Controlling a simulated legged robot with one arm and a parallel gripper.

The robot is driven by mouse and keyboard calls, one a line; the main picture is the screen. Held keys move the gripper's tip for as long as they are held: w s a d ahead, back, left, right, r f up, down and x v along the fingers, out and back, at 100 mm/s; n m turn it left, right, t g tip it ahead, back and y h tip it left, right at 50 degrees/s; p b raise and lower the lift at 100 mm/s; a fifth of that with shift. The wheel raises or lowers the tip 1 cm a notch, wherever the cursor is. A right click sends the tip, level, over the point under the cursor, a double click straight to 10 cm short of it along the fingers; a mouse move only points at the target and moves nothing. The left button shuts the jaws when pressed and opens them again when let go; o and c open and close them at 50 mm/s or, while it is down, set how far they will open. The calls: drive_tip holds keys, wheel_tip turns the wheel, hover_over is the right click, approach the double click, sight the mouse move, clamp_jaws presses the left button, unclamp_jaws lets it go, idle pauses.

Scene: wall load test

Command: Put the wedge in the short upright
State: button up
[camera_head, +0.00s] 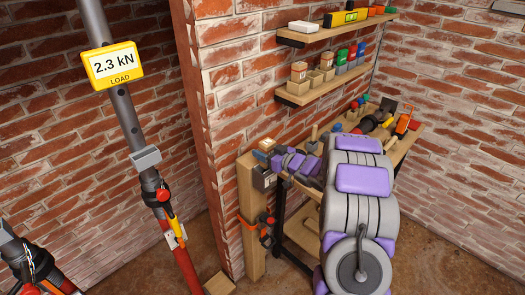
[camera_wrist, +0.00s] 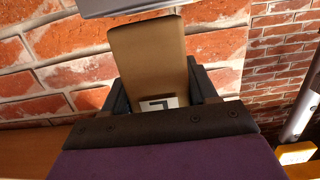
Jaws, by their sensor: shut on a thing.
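My gripper (camera_wrist: 160,98) is shut on a brown wedge (camera_wrist: 148,55), which fills the middle of the wrist view. A white label with a dark mark shows near its base, between the two dark fingers. The wedge's far end points away from my gripper, close to a grey edge at the top; I cannot tell if they touch. In the head view my gripper (camera_head: 282,160) is beside the top of the short wooden upright (camera_head: 250,215), against the brick corner. A grey metal piece (camera_head: 264,178) shows at its top. The wedge is hard to make out there.
A workbench (camera_head: 405,140) with several tools stands behind my arm. Two wall shelves (camera_head: 325,35) hold blocks and bottles. A tilted grey and red prop (camera_head: 125,110) with a yellow display (camera_head: 113,65) reading 2.3 kN stands left. An orange strap (camera_head: 258,221) crosses the upright.

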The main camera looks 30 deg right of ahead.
drive_tip(key=shift+d, duration=0.6)
drive_tip(key=shift+a+f, duration=0.1)
drive_tip(key=shift+a, duration=0.65)
drive_tip(key=shift+a+f, duration=0.1)
drive_tip(key=shift+a, duration=0.1)
drive_tip(key=shift+f+b, duration=0.2)
drive_tip(key=shift+b, duration=0.2)
drive_tip(key=shift+a+f, duration=0.15)
drive_tip(key=shift+a, duration=0.5)
drive_tip(key=shift+d+f, duration=0.2)
drive_tip(key=shift+f, duration=0.45)
drive_tip(key=shift+d+f, duration=0.1)
drive_tip(key=shift+f, duration=0.1)
